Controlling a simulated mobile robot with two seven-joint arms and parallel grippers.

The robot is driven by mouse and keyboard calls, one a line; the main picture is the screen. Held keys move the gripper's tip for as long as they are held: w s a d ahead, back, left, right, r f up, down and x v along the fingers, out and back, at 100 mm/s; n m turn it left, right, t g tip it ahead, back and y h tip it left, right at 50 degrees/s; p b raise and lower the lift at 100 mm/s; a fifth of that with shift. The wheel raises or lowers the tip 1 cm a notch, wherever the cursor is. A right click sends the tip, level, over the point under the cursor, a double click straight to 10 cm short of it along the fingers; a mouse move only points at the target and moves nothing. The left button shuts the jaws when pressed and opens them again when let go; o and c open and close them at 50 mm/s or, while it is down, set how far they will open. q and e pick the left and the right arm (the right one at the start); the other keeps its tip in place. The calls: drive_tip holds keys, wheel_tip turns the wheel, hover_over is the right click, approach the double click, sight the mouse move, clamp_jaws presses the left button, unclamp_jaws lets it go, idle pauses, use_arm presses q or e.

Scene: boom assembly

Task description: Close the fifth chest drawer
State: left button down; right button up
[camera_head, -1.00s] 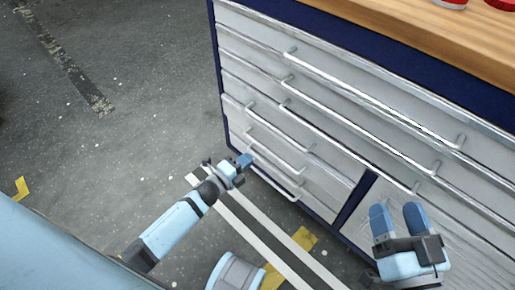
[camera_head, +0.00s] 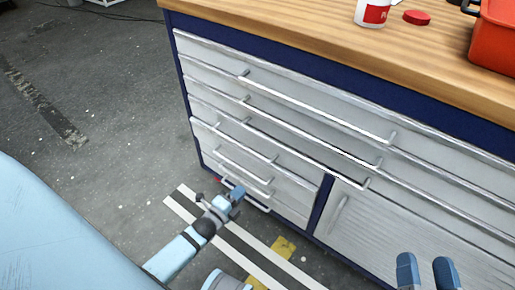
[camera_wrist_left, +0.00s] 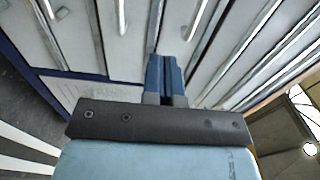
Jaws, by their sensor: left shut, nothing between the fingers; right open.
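The drawer chest (camera_head: 290,200) has wide drawers above and a stack of narrow drawers at lower left. Counting from the top, the fifth drawer (camera_head: 245,167) looks to be the middle narrow one; I cannot tell clearly how far it stands out. My left gripper (camera_head: 237,192) is shut and empty, low in front of the narrow drawers, near the lowest handle. In the left wrist view its blue fingers (camera_wrist_left: 165,75) are together before the drawer fronts; contact is unclear. My right gripper (camera_head: 426,270) is open and empty in front of the cabinet door at lower right.
The wooden worktop (camera_head: 310,45) carries a white and red container (camera_head: 372,12), a red lid (camera_head: 417,17) and a red box (camera_head: 495,40). A cabinet door (camera_head: 385,225) is right of the narrow drawers. Grey floor (camera_head: 100,170) left of the chest is open.

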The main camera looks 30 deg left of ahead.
sight(265, 163)
use_arm(q)
drive_tip(key=w+b, duration=0.1)
drive_tip(key=w, duration=0.3)
drive_tip(key=w+b, duration=0.1)
drive_tip(key=w, duration=0.3)
drive_tip(key=w+b, duration=0.2)
drive_tip(key=w, duration=0.2)
drive_tip(key=shift+w+d, duration=0.4)
use_arm(e)
drive_tip(key=f, duration=0.1)
drive_tip(key=a+f+g+y, duration=0.1)
drive_tip(key=shift+w+f+n, duration=0.1)
drive_tip(key=shift+f+n, duration=0.2)
drive_tip(key=shift+f, duration=0.1)
use_arm(q)
drive_tip(key=shift+w+d+r, duration=0.1)
drive_tip(key=shift+w, duration=0.85)
drive_tip(key=shift+w+r, duration=0.1)
drive_tip(key=shift+w, duration=0.05)
use_arm(e)
drive_tip(key=shift+r, duration=0.4)
drive_tip(key=shift+s, duration=0.2)
